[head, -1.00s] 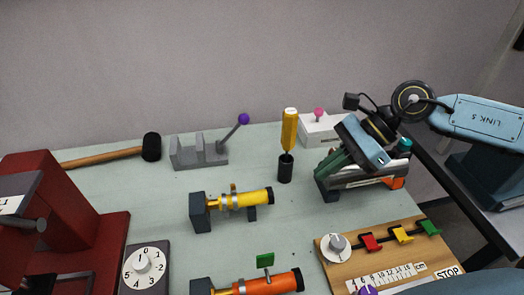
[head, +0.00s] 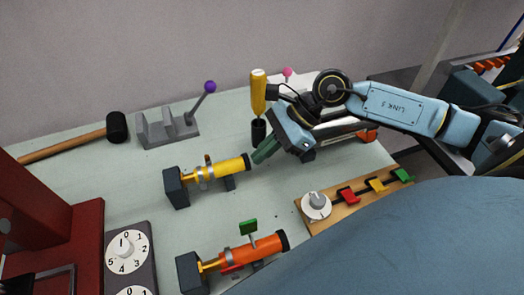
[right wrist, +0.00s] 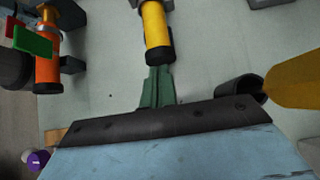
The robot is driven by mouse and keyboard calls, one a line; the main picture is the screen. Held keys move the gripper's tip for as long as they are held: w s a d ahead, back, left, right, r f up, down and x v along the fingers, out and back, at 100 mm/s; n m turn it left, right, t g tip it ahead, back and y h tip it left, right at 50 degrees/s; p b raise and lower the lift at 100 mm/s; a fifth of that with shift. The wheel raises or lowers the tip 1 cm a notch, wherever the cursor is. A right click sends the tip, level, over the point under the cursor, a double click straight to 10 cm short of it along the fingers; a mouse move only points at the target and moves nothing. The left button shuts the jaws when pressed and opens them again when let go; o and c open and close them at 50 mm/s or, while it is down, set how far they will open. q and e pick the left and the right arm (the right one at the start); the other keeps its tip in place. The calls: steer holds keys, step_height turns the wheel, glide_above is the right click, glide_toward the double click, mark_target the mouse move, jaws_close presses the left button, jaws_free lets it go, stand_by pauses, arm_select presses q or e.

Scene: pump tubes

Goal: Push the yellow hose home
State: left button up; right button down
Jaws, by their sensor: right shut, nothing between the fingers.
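The yellow hose (head: 230,168) lies level on the table, its black-banded free end toward the right. It also shows in the right wrist view (right wrist: 155,25). A metal clamp (head: 205,173) with a small tab sits around its left part. A narrower yellow piece (head: 188,178) shows between the clamp and the dark block (head: 174,187). My right gripper (head: 262,152) has its green fingers shut and empty, pointing at the hose's black end. In the right wrist view the fingertips (right wrist: 158,72) are right at that end; I cannot tell whether they touch. My left gripper is not in view.
An orange hose (head: 260,249) with a green tab lies nearer. A yellow-handled screwdriver (head: 258,92) stands in a black holder (head: 258,131) just behind my gripper. A grey stand with a purple-knobbed lever (head: 168,130) is behind the hose. A board with switches (head: 345,203) is front right.

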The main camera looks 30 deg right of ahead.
mark_target(222, 169)
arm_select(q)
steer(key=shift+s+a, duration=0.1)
arm_select(e)
steer(key=shift+a+f, duration=0.15)
steer(key=shift+w+a+b, duration=0.2)
steer(key=shift+a, duration=0.45)
steer(key=shift+w+a+b, duration=0.15)
steer(key=shift+a, duration=0.45)
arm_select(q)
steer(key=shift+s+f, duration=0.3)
arm_select(e)
steer(key=shift+s+a, duration=0.1)
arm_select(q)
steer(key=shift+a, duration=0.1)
